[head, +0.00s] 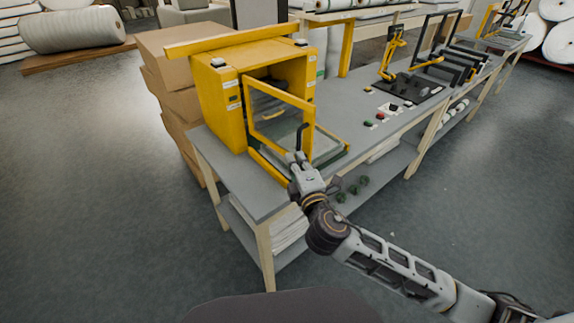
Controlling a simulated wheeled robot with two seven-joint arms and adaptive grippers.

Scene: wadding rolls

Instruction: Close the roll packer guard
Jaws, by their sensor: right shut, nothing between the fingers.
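The roll packer (222,103) is a yellow box-shaped machine at the left end of the grey bench. Its guard (272,121), a yellow frame with a clear pane, stands swung out from the front opening. A dark handle (301,136) sits on the guard's free edge. My right gripper (296,157) is shut with nothing in it, at the lower free edge of the guard just below the handle. I cannot tell whether it touches the guard. My left gripper does not show.
Stacked cardboard boxes (172,60) stand behind the packer at left. The floor (90,200) at left is clear.

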